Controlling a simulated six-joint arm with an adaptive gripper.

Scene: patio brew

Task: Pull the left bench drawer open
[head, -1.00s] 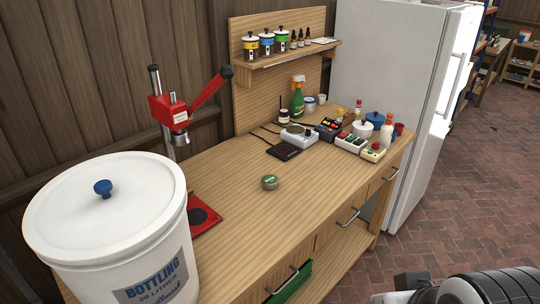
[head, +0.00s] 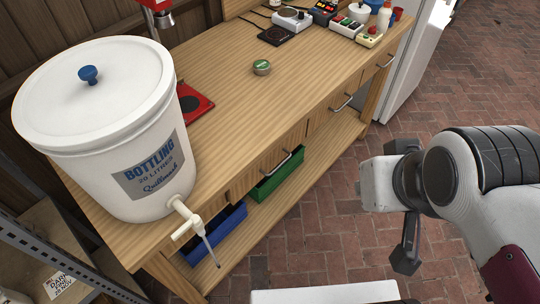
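The wooden bench (head: 225,122) runs from the lower left to the upper right. Its left drawer (head: 262,167) is the nearest drawer front showing right of the white bucket, with a metal bar handle (head: 287,161). It looks closed, flush with the bench front. My gripper (head: 405,248) hangs at the right above the brick floor, apart from the handle and well to its right. A dark finger-like part points down. I see nothing held.
The white bottling bucket (head: 95,125) stands on the bench's left end, its tap (head: 190,222) jutting past the front edge. Green (head: 275,184) and blue (head: 214,240) crates sit on the lower shelf.

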